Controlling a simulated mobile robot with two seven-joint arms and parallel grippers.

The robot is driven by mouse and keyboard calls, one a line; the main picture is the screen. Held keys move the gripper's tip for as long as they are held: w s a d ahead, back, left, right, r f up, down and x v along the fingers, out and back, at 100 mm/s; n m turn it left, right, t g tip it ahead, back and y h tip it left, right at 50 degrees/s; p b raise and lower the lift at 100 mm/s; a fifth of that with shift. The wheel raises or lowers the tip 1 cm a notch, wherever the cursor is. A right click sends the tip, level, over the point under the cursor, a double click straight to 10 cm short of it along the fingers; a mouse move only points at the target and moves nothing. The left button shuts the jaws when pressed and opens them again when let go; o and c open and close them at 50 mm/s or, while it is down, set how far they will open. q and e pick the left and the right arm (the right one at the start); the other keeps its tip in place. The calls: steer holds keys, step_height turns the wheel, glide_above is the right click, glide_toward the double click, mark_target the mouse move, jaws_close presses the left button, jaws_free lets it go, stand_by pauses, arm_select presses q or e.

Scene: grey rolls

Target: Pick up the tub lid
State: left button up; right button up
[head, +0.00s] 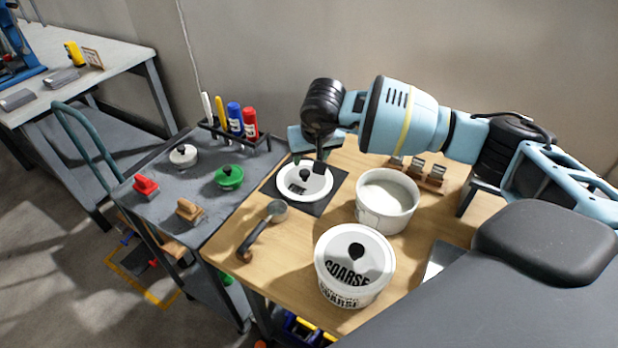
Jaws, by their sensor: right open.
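A white tub lid (316,190) with a black knob and dark lettering lies flat on a black mat (337,182) at the back left of the wooden table. An open white tub (388,203) stands to its right, with pale contents. My right gripper (308,166) points down just over the lid, its open fingers near the knob. I cannot tell whether they touch it. Part of the lid's back edge is hidden by the gripper. A second tub (350,290), marked COARSE, stands in front with a similar lid (340,255) on it. My left gripper is not in view.
A scoop with a dark handle (259,235) lies left of the COARSE tub. A block holding small metal pieces (428,178) sits behind the open tub. The grey cart at left carries a green lid (229,177), a white lid (184,155), stamps and a marker rack (234,136).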

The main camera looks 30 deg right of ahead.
mark_target(305, 172)
steer(key=shift+a+x, duration=0.2)
steer(key=shift+x, duration=1.75)
steer(key=shift+a+x, duration=0.2)
steer(key=shift+x, duration=1.75)
jaws_close()
step_height(305, 172, up, 10)
steer(key=s+a+r+n, duration=0.1)
steer(key=s+a, duration=0.3)
steer(key=s, duration=0.4)
steer(key=s+a+r+n+y, duration=0.1)
steer(key=s+a, duration=0.4)
steer(key=s, duration=0.3)
steer(key=shift+s+r+n, duration=0.2)
steer(key=shift+s+n, duration=0.15)
steer(key=shift+n, duration=0.05)
steer(key=shift+d, duration=0.1)
